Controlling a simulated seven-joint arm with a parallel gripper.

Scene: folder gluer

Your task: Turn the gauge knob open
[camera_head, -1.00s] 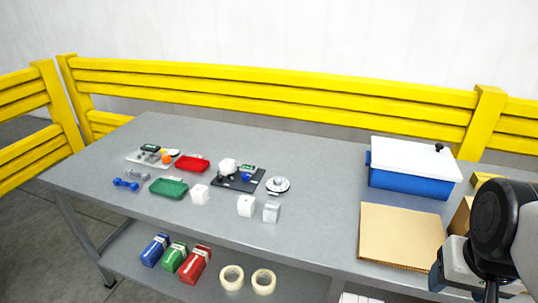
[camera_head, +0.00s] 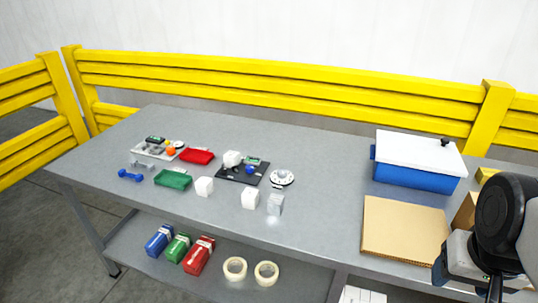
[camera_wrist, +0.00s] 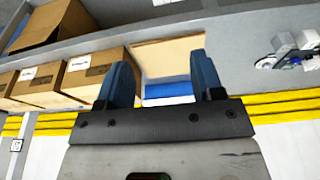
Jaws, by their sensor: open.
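Two small instrument boards stand at the back of the grey table. A dark board (camera_head: 232,176) carries a white round part (camera_head: 232,159), a blue knob (camera_head: 249,170) and a small display. A light board (camera_head: 146,152) carries an orange knob (camera_head: 171,152) and a small display. A silver round dial (camera_head: 282,178) sits right of the dark board. I cannot tell which is the gauge knob, nor its setting. My gripper (camera_wrist: 162,68) is open and empty in the wrist view, its blue fingers apart, far from the boards.
A red tray (camera_head: 197,157), green tray (camera_head: 173,180), blue dumbbell (camera_head: 130,176) and pale blocks (camera_head: 250,199) lie near the boards. A blue box with a white lid (camera_head: 417,163) and a cardboard sheet (camera_head: 404,230) are at right. A yellow barrier (camera_head: 290,95) runs behind. Cartons (camera_wrist: 93,75) show in the wrist view.

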